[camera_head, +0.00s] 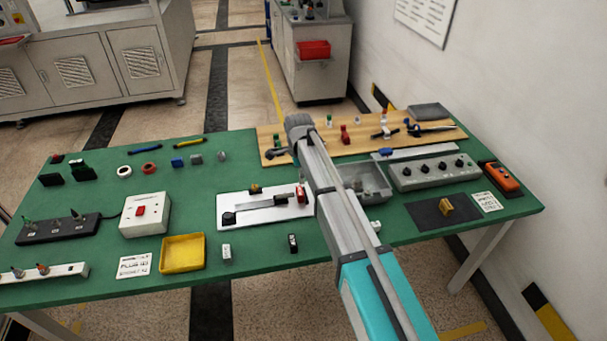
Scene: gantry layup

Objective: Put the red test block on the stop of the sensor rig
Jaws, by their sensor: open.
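A white plate (237,203) in the middle of the green table carries a dark rod and fittings; it looks like the sensor rig. A small red block (302,193) stands at its right end, close to my arm's left edge. I cannot tell whether this is the test block or whether it touches a stop. My gripper (299,127) is at the far end of my arm, over the left part of the wooden board, apart from the red block. Its jaws are open; the fingertips are hardly visible and I see nothing held.
The wooden board (375,148) holds several small fittings, one red (345,135). My arm partly hides a grey tray (372,180). A grey knob box (433,172) stands right, a yellow tray (182,253) and white switch box (146,214) left.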

